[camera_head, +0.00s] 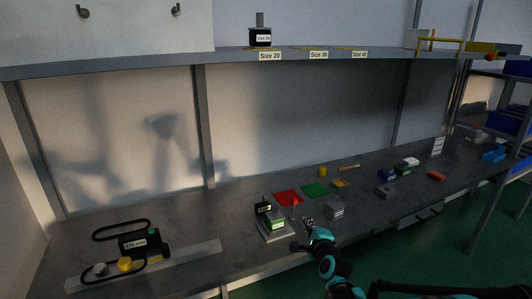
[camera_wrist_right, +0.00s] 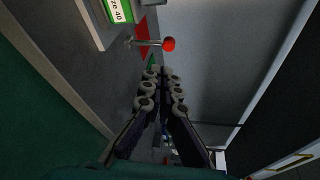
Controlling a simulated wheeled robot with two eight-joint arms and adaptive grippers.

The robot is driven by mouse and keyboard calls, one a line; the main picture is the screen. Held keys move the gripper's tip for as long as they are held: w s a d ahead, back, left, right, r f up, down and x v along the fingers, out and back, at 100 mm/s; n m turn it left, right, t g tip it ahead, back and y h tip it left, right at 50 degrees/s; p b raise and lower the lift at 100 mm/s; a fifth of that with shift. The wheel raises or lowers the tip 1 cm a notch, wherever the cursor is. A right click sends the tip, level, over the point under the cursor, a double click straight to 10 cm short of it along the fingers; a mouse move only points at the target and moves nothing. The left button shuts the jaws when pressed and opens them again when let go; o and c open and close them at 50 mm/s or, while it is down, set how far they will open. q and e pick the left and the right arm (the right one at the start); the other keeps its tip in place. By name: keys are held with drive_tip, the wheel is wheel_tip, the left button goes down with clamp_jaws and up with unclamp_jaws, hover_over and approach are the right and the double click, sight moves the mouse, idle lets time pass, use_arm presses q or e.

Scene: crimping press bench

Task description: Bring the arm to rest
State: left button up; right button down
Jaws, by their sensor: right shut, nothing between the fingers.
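My right gripper (camera_head: 308,222) is shut and empty over the front part of the bench, just right of the crimping press (camera_head: 276,226). In the right wrist view my right gripper (camera_wrist_right: 162,78) has its fingers together with nothing between them. The press has a green label and a lever with a red knob (camera_wrist_right: 169,44). The knob is ahead of the fingertips in the wrist view and apart from them. The label in the wrist view reads as Size 40, partly cut off. My left gripper is not in view.
A red mat (camera_head: 287,198) and a green mat (camera_head: 314,190) lie behind the press. A grey block (camera_head: 336,209) stands just right of my gripper. A labelled black device (camera_head: 139,243) is at left. A shelf (camera_head: 230,57) runs above. The bench between device and press is mostly clear.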

drive_tip(key=s+a+r+n+g, duration=0.1)
drive_tip(key=s+a+n+g, duration=0.1)
drive_tip(key=s+n, duration=0.4)
drive_tip(key=s+a+r+n+g, duration=0.15)
drive_tip(key=s+n, duration=0.25)
drive_tip(key=s, duration=0.5)
drive_tip(key=s+d+f+n+g, duration=0.1)
drive_tip(key=s+f+n, duration=0.1)
drive_tip(key=s, duration=0.5)
drive_tip(key=s+d+f+n+g+h, duration=0.1)
drive_tip(key=s+f+n+g, duration=0.1)
drive_tip(key=s+n, duration=0.3)
drive_tip(key=s+d+f+n+g, duration=0.1)
drive_tip(key=s+f+n+g, duration=0.1)
drive_tip(key=s, duration=0.7)
drive_tip(key=shift+s+f+n, duration=0.15)
drive_tip(key=shift+f+n, duration=0.4)
drive_tip(key=shift+n, duration=0.25)
